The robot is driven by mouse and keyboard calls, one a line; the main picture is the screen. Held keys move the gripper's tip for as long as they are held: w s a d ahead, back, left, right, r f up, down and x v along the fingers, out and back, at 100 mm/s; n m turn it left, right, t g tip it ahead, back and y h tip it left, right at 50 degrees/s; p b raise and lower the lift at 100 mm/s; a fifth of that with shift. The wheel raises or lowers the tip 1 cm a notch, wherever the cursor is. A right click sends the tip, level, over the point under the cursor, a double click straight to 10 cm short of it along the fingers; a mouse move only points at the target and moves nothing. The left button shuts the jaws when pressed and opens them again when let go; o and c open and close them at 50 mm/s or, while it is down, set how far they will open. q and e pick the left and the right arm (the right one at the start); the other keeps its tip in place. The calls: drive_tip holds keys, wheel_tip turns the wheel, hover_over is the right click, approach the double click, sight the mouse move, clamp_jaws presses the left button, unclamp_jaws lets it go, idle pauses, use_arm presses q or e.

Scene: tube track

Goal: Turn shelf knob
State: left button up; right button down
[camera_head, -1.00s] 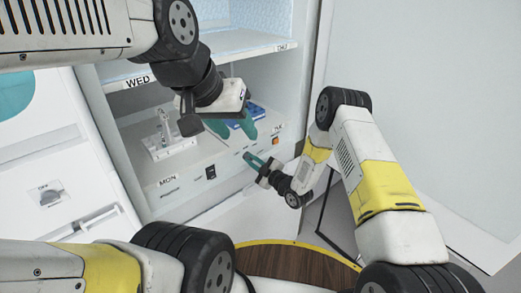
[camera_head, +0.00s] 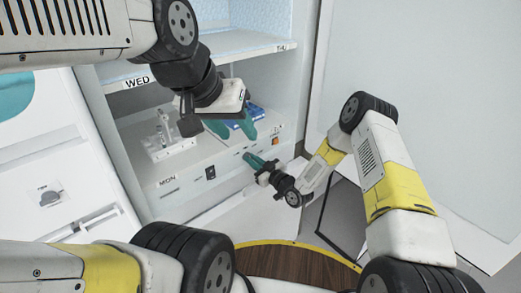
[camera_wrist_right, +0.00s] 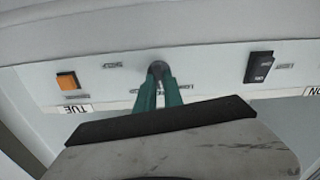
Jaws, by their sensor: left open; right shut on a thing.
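The shelf knob (camera_wrist_right: 159,69) is a small dark round knob on the white front panel of the lowest shelf, seen in the right wrist view. My right gripper (camera_wrist_right: 158,80) has its green fingertips closed around it. In the head view my right gripper (camera_head: 250,158) reaches the panel from the right, and its fingers hide the knob. My left gripper (camera_head: 233,128) is open inside the shelf, above the lowest board, with its green fingers near a blue rack (camera_head: 246,113).
An orange switch (camera_wrist_right: 68,80) and a black rocker switch (camera_wrist_right: 259,67) flank the knob. A clear rack with tubes (camera_head: 168,142) stands on the shelf's left. A white door panel (camera_head: 420,100) is on the right. A wooden round top (camera_head: 295,263) lies below.

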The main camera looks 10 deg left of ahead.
drive_tip(key=shift+m, duration=0.6)
drive_tip(key=c, duration=1.5)
unclamp_jaws()
drive_tip(key=shift+o, duration=0.2)
drive_tip(key=v, duration=0.8)
drive_tip(key=shift+w, duration=0.1)
